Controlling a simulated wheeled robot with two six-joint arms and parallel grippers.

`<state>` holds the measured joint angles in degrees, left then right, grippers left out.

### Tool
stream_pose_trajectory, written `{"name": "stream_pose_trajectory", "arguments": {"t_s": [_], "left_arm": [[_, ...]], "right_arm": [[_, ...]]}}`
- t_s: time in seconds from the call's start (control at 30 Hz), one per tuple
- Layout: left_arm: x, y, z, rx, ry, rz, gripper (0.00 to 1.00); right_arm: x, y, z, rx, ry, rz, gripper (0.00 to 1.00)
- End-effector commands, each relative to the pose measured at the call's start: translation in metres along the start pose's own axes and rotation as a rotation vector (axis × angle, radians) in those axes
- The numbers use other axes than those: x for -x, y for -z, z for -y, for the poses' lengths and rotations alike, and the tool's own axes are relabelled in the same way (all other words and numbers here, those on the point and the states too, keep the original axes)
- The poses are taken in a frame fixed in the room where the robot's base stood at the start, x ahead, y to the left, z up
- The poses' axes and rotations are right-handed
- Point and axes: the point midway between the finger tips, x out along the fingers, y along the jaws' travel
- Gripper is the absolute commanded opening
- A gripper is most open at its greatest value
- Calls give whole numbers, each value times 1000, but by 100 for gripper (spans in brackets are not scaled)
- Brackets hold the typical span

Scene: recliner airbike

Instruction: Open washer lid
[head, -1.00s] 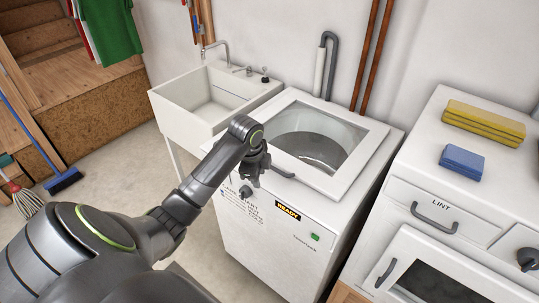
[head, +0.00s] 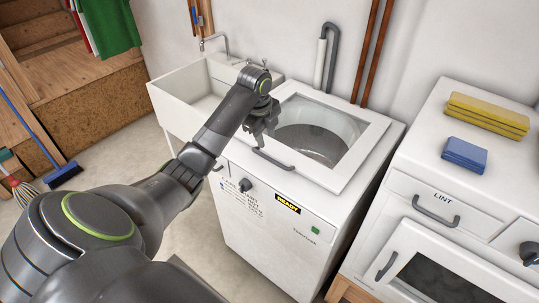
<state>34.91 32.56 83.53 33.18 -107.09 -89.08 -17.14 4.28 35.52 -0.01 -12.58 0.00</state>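The washer (head: 265,226) is a white top-loader with a "READY" label on its front. Its lid (head: 325,179) is a white frame around a round-looking glass window (head: 322,137), and it looks flat and closed. A grey bar handle (head: 272,161) runs along the lid's front edge and is in plain sight. My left gripper (head: 264,137) points down over the left part of the lid, just behind the handle's left end. I cannot tell whether it touches the lid or how wide its fingers are. My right gripper is out of view.
A white sink (head: 172,108) with a faucet adjoins the washer on the left. Pipes (head: 372,50) run up the wall behind. A blue broom (head: 62,174) leans at the left.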

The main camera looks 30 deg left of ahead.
Motion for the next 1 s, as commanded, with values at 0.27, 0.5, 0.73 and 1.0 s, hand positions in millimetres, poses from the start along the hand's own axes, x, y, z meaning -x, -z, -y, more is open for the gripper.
{"name": "stream_pose_trajectory", "arguments": {"t_s": [0.27, 0.5, 0.73, 1.0], "left_arm": [[-59, 1, -1, 3, -4, -2, 34], [-90, 0, 0, 1, -2, 0, 34], [-99, 0, -1, 0, -1, 2, 34], [-99, 0, 0, 0, 0, 2, 25]], "right_arm": [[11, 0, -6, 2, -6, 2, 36], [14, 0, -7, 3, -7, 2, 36], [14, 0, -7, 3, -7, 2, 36], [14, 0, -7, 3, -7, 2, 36]]}}
